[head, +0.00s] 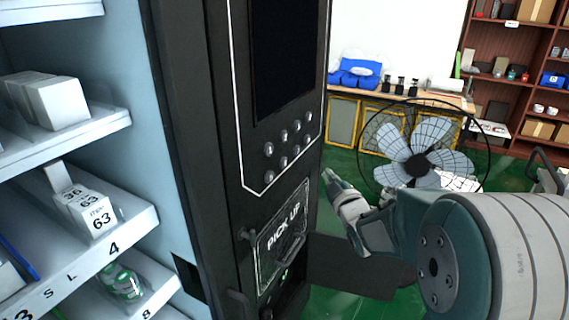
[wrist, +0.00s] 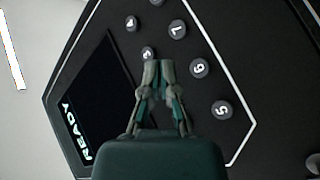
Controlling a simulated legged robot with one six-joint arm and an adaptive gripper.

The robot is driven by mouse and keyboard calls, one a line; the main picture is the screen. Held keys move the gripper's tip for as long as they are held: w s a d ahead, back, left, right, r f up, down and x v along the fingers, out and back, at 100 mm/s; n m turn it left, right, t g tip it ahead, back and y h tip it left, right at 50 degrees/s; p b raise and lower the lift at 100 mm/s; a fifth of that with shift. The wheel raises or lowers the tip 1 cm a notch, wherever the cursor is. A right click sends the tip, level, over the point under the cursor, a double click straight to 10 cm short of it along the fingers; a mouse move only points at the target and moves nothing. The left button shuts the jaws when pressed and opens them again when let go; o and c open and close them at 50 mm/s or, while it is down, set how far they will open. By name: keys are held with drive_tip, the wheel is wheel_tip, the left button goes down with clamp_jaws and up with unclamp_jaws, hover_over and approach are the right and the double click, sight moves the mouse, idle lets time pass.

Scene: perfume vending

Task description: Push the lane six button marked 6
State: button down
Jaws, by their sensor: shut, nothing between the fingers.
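The button marked 6 (wrist: 199,68) is a round grey button on the black panel, right of my fingertips in the wrist view. It lies between the button marked 5 (wrist: 222,110) and the button marked 7 (wrist: 177,28). My gripper (wrist: 158,68) is shut and empty, its tips pointing at the panel just below the button marked 3 (wrist: 148,54). In the head view my gripper (head: 329,178) is to the right of the button rows (head: 283,148), where the digits are too small to read. My fingers hide part of the panel.
A dark screen (wrist: 90,95) with the word READY is beside the buttons. The pick-up door (head: 283,238) is below them in the head view. Stocked shelves (head: 75,150) stand left; a fan (head: 420,160) stands behind my arm.

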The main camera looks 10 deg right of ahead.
sight(284, 163)
drive_tip(key=shift+w+a, duration=0.1)
idle(0.3)
drive_tip(key=w+a, duration=0.5)
drive_tip(key=a, duration=0.2)
idle(0.3)
drive_tip(key=shift+w+a, duration=0.1)
idle(1.2)
drive_tip(key=shift+w+a+r, duration=0.1)
drive_tip(key=shift+a+r, duration=0.05)
drive_tip(key=shift+a, duration=0.05)
drive_tip(key=shift+w+a, duration=0.25)
drive_tip(key=shift+a, duration=0.1)
idle(0.8)
drive_tip(key=shift+d, duration=0.1)
drive_tip(key=shift+s+d, duration=0.5)
drive_tip(key=shift+d, duration=0.1)
drive_tip(key=shift+d, duration=0.1)
